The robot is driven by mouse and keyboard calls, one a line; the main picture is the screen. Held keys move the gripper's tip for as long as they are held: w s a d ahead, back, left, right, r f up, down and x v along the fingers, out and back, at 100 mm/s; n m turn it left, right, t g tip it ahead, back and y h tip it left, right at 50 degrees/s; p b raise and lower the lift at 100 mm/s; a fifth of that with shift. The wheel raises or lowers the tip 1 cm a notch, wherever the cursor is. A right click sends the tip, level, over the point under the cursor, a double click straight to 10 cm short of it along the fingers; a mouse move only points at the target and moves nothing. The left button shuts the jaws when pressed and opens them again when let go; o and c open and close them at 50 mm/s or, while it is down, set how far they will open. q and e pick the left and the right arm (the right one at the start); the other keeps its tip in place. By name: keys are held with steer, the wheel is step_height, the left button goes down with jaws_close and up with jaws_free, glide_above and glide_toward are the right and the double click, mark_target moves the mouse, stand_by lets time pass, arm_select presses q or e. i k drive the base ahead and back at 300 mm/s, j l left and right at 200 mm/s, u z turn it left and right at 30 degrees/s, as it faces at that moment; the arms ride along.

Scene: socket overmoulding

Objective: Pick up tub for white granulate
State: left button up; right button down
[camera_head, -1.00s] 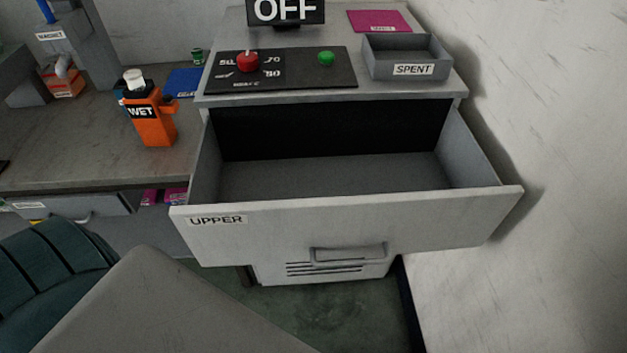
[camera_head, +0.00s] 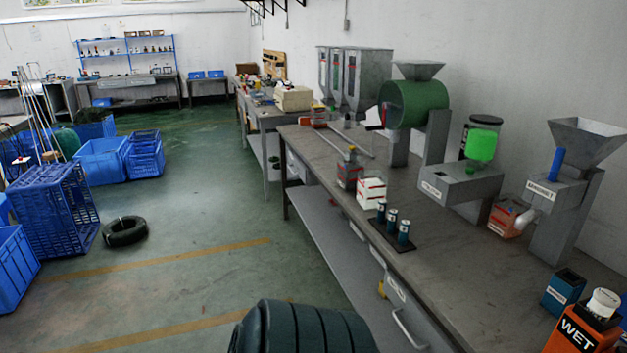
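No tub can be read for certain as the one for white granulate. A small white-and-red box-like container (camera_head: 371,193) stands on the long grey workbench, left of its middle. A red-and-grey container (camera_head: 350,173) stands just behind it. Neither of my grippers is in view.
The workbench (camera_head: 430,258) also holds several dark bottles (camera_head: 403,231) on a black strip, a green drum machine (camera_head: 413,104), tall grey hoppers (camera_head: 362,75) and an orange WET holder (camera_head: 578,335). Blue crates (camera_head: 68,205) and a tyre (camera_head: 125,231) lie left. Green floor between is open.

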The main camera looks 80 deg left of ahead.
mark_target(371, 185)
steer(key=j+u, duration=0.4)
steer(key=i+j+u, duration=0.1)
steer(key=j+u, duration=0.25)
steer(key=i+j+u, duration=0.2)
steer(key=j+u, duration=0.2)
steer(key=j, duration=0.15)
steer(key=i+j+u, duration=0.15)
steer(key=j+u, duration=0.2)
steer(key=i+j+u, duration=0.25)
steer(key=u, duration=0.15)
steer(key=z, duration=2.15)
steer(key=u, duration=2.15)
